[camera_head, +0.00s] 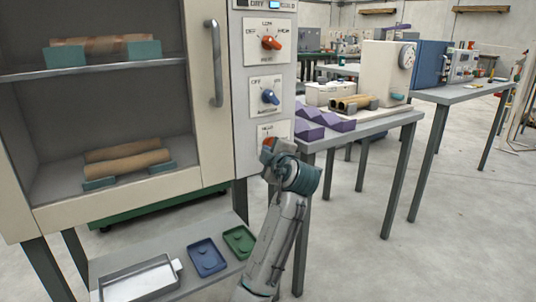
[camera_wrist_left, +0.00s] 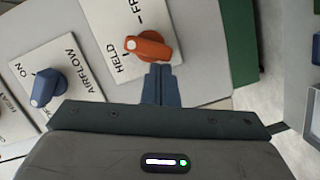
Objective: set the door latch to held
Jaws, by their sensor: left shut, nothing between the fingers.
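The door latch knob (camera_wrist_left: 150,45) is orange-red on a white plate marked HELD and FR-, the rest cut off. Its pale-tipped end points to the picture's left, near the HELD lettering; I cannot tell whether it sits exactly on a mark. My left gripper (camera_wrist_left: 160,70) is shut and empty, its fingertips right by the knob's lower side; touching or apart I cannot tell. In the head view my left gripper (camera_head: 272,148) is at the lowest plate of the cabinet's control panel and hides most of it. My right gripper is not in view.
A blue airflow knob (camera_head: 269,97) and a red knob (camera_head: 271,43) sit above on the panel. The cabinet door (camera_head: 211,100) has a vertical handle (camera_head: 214,62). A table (camera_head: 375,125) with purple blocks (camera_head: 325,118) stands close right. Trays (camera_head: 207,256) lie on the lower shelf.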

